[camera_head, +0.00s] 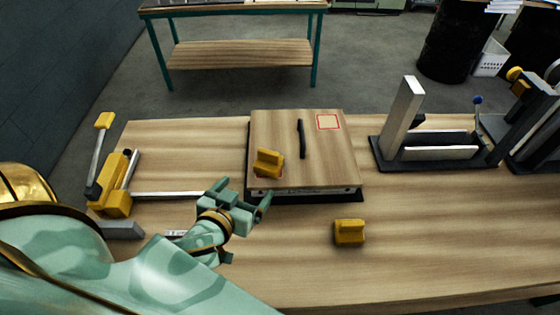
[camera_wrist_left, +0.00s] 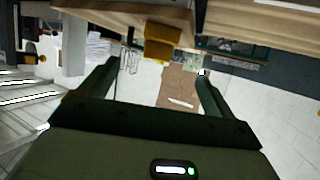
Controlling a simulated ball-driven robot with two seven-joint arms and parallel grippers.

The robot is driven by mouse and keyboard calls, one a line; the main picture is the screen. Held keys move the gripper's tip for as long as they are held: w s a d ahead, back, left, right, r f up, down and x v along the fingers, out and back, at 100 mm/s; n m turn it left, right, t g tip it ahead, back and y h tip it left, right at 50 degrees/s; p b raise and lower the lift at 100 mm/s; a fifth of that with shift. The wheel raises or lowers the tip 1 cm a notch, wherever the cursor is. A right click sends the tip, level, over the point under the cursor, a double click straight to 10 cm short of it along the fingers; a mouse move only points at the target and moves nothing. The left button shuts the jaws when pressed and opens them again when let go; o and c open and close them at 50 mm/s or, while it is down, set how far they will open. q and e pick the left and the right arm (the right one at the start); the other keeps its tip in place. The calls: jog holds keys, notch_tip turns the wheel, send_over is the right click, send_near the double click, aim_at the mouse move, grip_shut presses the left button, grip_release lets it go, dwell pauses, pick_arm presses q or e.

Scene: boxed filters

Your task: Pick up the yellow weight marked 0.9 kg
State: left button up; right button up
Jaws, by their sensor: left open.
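One yellow weight (camera_head: 268,163) sits on the near left part of a wooden lid (camera_head: 282,130), on a red-marked patch. A second yellow weight (camera_head: 349,232) stands on the bench to the right and nearer. I cannot read a mark on either. My left gripper (camera_head: 245,191) is open and empty, just short of the lid's near edge and in front of the first weight, apart from it. In the left wrist view a yellow weight (camera_wrist_left: 163,40) shows beyond and between the open fingers (camera_wrist_left: 157,72). My right gripper is not in view.
The lid has a black handle (camera_head: 301,139) and an empty red square (camera_head: 328,122). A yellow-and-grey clamp device (camera_head: 117,200) stands at left. A dark fixture with a metal upright (camera_head: 404,115) stands at right. The bench's front right (camera_head: 440,250) is clear.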

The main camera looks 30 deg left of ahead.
pick_arm(q)
send_near(268, 162)
jog(key=x, duration=0.5)
jog(key=shift+f, duration=0.15)
jog(key=b+x, duration=0.1)
jog(key=x, duration=0.5)
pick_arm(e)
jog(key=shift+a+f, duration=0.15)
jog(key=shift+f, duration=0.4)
pick_arm(q)
jog(key=c, duration=1.5)
jog(key=shift+c, duration=1.3)
jog(key=shift+r, duration=0.3)
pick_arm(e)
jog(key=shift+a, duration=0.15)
